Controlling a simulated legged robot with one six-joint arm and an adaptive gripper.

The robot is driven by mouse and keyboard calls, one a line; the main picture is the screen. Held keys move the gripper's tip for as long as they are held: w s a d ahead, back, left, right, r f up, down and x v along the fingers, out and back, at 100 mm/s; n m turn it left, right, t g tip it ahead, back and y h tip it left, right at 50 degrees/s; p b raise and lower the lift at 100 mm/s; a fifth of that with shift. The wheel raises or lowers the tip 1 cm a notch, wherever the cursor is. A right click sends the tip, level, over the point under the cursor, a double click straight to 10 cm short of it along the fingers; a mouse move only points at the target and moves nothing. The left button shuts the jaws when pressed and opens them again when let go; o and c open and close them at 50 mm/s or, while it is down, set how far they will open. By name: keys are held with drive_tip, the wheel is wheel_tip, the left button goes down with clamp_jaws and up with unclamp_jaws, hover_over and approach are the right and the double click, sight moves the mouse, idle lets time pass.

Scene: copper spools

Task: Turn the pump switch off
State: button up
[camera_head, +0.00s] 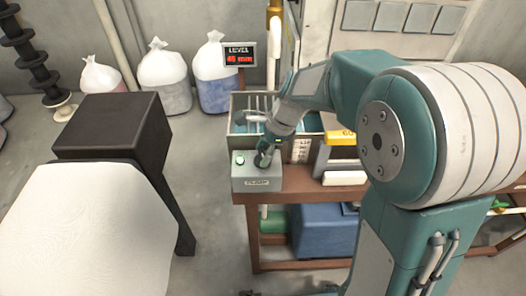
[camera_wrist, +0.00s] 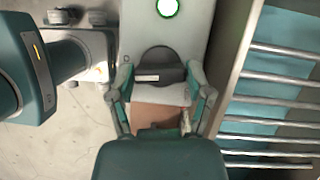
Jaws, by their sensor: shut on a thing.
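The pump switch box (camera_head: 257,184) is a grey box with a label on its front, at the left end of the brown table. Its round lamp is lit green (camera_head: 239,159) and also shows at the top of the wrist view (camera_wrist: 168,7). In the wrist view a dark round knob (camera_wrist: 158,57) with a short white mark sits on the box, below the lamp. My gripper (camera_head: 265,157) points down at the box, with a finger on either side of the knob, shut on it. In the head view my gripper mostly hides the knob.
A metal tank (camera_head: 238,101) with rods and teal liquid stands right behind the box. A display (camera_head: 239,55) reads LEVEL and about 45 mm in red. A yellow-topped block (camera_head: 341,138) stands to the right.

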drive_tip(key=n, duration=0.2)
drive_tip(key=n+g, duration=0.1)
drive_tip(key=n, duration=0.1)
drive_tip(key=shift+w+n+g+h, duration=0.1)
drive_tip(key=shift+n+g+h, duration=0.2)
drive_tip(key=n+g, duration=0.1)
drive_tip(key=n, duration=0.2)
drive_tip(key=shift+a+n+h, duration=0.1)
drive_tip(key=shift+n+h, duration=0.2)
drive_tip(key=shift+h, duration=0.1)
drive_tip(key=n+g+h, duration=0.1)
drive_tip(key=n, duration=0.3)
drive_tip(key=shift+w+n+h, duration=0.1)
drive_tip(key=shift+n+h, duration=0.7)
drive_tip(key=shift+n, duration=1.1)
drive_tip(key=o, duration=1.1)
drive_tip(key=shift+a, duration=0.15)
drive_tip(key=shift+o, duration=0.2)
